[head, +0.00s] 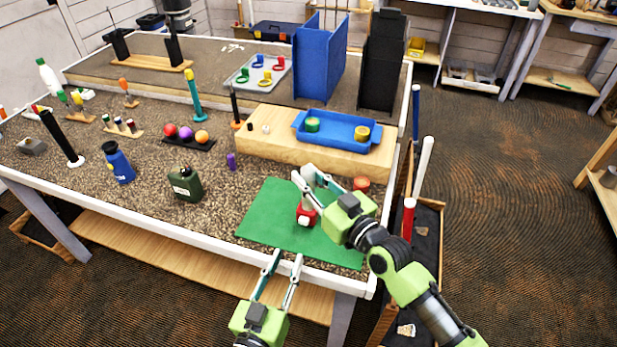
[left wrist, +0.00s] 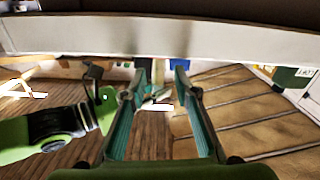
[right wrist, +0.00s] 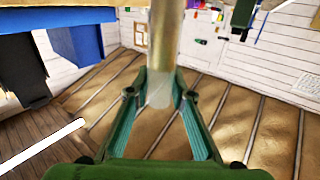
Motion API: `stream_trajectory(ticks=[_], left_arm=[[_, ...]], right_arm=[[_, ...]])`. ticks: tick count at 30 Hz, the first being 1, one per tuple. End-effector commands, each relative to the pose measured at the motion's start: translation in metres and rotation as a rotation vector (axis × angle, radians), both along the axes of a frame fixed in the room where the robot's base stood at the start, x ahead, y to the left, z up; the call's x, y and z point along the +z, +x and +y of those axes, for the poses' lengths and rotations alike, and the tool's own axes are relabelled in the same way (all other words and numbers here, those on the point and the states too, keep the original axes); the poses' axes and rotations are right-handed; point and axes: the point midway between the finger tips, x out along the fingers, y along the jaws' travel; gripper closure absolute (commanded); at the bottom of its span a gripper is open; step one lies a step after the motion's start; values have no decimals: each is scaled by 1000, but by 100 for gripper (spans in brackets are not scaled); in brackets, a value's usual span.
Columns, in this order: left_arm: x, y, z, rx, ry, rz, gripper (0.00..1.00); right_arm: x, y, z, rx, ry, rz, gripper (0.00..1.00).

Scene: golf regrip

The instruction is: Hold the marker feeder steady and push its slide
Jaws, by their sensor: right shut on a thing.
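My right gripper (head: 311,186) is over the green mat (head: 265,222), by a small red and white object (head: 306,214), which I take for the marker feeder; the gripper partly hides it. In the right wrist view, the fingers (right wrist: 160,95) are shut on a pale, translucent upright tube (right wrist: 164,50). I cannot make out its slide. My left gripper (head: 284,258) is open and empty at the table's front edge, below and left of the right one. In the left wrist view, its fingers (left wrist: 158,75) are apart with nothing between them.
A blue tray (head: 348,145) with green and yellow rolls sits on a wooden block (head: 268,151) behind the mat. A dark green canister (head: 186,184) stands left. The mat's left part is clear.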

Motion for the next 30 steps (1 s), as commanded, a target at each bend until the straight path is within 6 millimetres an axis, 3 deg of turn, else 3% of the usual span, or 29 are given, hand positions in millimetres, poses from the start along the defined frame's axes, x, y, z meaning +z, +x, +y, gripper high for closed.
stream_trajectory(ticks=[2,6,30], left_arm=[[0,0,0,0,0,0,72],[0,0,0,0,0,0,100],[0,0,0,0,0,0,100]], right_arm=[[0,0,0,0,-1,1,100],[0,0,0,0,-1,1,100],[0,0,0,0,-1,1,100]])
